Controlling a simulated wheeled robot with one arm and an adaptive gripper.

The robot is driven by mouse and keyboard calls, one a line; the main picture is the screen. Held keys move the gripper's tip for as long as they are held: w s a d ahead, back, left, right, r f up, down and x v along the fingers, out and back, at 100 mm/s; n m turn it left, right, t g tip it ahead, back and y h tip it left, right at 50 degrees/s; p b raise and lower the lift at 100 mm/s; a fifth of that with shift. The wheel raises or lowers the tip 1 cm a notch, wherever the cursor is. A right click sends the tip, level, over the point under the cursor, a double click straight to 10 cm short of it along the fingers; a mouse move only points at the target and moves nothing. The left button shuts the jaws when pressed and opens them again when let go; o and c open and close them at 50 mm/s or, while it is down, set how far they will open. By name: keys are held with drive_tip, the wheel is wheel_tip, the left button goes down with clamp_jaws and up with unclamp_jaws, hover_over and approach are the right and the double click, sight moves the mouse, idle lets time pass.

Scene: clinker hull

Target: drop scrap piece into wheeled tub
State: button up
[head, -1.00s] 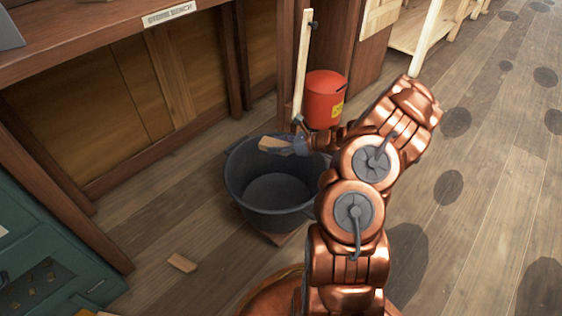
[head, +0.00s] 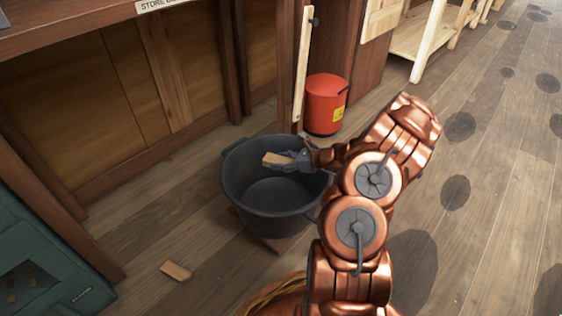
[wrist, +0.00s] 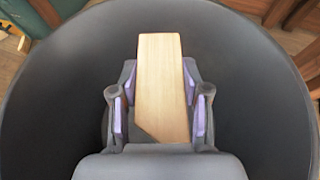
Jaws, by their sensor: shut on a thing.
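The wheeled tub (head: 245,197) is a dark grey round bucket on a low wooden base, in the middle of the head view. Its dark inside (wrist: 250,60) fills most of the wrist view. My gripper (head: 284,160) is over the tub's opening, near its rim. It is shut on the scrap piece (wrist: 160,80), a pale flat wooden offcut with one slanted corner. The scrap piece also shows in the head view (head: 273,159), sticking out left from the fingers. The purple finger pads press on its two sides.
Another small wood scrap (head: 176,271) lies on the plank floor left of the tub. A red bin (head: 324,104) stands behind the tub beside a wooden post. A wooden bench (head: 110,100) is at left, with a green cabinet (head: 50,265) in front. Floor at right is clear.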

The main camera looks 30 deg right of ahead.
drive_tip(key=shift+f, duration=0.45)
drive_tip(key=shift+r, duration=0.1)
drive_tip(key=o, duration=1.3)
drive_tip(key=shift+c, duration=0.2)
drive_tip(key=v, duration=1.2)
